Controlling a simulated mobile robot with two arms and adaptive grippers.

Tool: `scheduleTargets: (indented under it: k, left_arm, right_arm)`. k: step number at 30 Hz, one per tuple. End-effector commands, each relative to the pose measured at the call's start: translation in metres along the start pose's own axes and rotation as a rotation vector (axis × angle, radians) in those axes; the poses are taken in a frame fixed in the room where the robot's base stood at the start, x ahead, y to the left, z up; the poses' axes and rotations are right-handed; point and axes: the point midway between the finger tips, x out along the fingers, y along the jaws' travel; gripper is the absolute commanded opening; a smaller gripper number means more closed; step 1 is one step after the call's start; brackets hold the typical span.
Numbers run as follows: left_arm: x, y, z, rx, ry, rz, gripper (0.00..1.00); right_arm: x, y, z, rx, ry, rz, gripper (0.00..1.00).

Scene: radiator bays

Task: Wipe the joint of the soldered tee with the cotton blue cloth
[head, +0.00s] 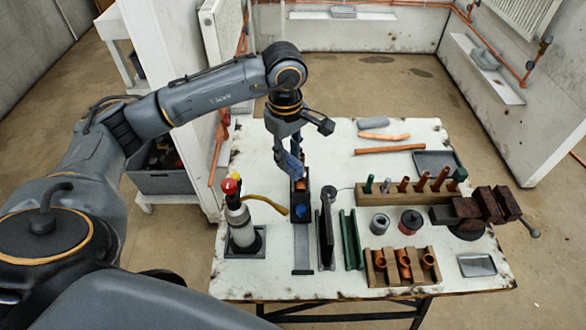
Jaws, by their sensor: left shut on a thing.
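My left gripper (291,152) is shut on the blue cloth (291,166), which hangs below the fingers. It is over the dark narrow stand (301,199) near the table's left middle. A small copper piece, probably the soldered tee (301,185), shows in the top of this stand, just below and right of the cloth. I cannot tell whether the cloth touches it. The joint itself is too small to make out. My right gripper is not in view.
A gas torch (238,215) with a yellow hose stands left. A wooden rack of copper fittings (380,275) is in front, a rack of tools (405,190) and a vise (480,208) are right. A copper pipe (390,149) lies behind. The table's back left is clear.

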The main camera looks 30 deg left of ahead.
Motion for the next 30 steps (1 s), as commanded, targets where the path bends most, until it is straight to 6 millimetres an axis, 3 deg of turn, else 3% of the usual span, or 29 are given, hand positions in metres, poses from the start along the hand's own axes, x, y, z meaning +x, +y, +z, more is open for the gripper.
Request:
scheduleTargets:
  k: [2,6,10,16,30]
  left_arm:
    - [-0.002,0.007,-0.021,-0.214,-0.005,-0.008,0.0]
    - [0.029,0.013,-0.056,-0.579,-0.004,-0.018,0.0]
    - [0.057,0.012,-0.074,-0.762,0.005,-0.02,0.0]
    - [0.076,0.01,-0.086,-0.87,0.014,-0.021,0.0]
    - [0.113,0.016,-0.08,-0.872,0.014,-0.019,0.0]
  right_arm:
    - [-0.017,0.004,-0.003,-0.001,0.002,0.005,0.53]
    - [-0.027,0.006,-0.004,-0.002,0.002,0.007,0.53]
    - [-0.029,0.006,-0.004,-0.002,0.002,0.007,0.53]
    - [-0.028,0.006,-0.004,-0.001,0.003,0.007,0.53]
    - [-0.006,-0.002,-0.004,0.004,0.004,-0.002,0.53]
